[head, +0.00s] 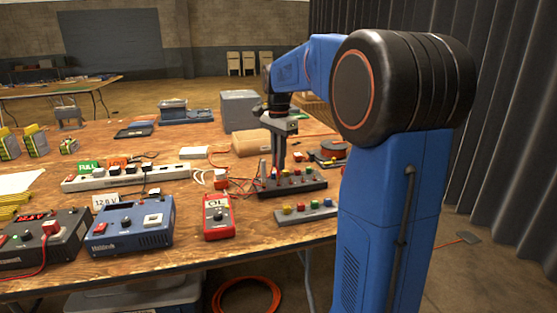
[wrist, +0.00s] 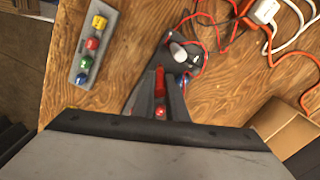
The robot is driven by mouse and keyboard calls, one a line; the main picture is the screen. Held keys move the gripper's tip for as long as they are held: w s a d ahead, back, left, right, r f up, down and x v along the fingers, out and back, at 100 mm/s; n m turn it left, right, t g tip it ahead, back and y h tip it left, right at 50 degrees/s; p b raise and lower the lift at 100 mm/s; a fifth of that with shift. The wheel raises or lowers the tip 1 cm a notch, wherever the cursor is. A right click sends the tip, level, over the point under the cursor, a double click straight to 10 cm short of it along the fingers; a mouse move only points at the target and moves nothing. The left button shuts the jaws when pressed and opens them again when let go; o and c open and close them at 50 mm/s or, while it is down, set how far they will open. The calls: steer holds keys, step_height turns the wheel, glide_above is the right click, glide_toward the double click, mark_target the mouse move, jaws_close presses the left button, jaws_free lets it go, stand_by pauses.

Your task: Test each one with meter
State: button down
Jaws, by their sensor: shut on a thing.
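A red meter (head: 218,218) lies on the wooden table and its display reads OL. Red leads run from near it to a dark block (head: 292,189), which carries several coloured pieces and an upright grey cylinder (head: 262,169). My gripper (head: 281,163) points down over this block. In the wrist view, my gripper (wrist: 160,98) is shut on a slim red piece (wrist: 160,80), perhaps a meter probe. The fingers partly hide it and the block. A grey strip (head: 318,212) in front holds yellow, red, blue and green pieces; it also shows in the wrist view (wrist: 84,52).
A blue charger (head: 132,234) and a dark unit with a lit red display (head: 60,240) stand at the front left. A white power strip (head: 125,178) lies behind them. A tan box (head: 251,142) and grey case (head: 240,108) stand behind the block. Leads clutter the table.

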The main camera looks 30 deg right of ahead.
steer(key=shift+f, duration=0.85)
stand_by(1.1)
steer(key=c, duration=1.4)
jaws_free()
steer(key=shift+r, duration=0.1)
steer(key=shift+r, duration=3.7)
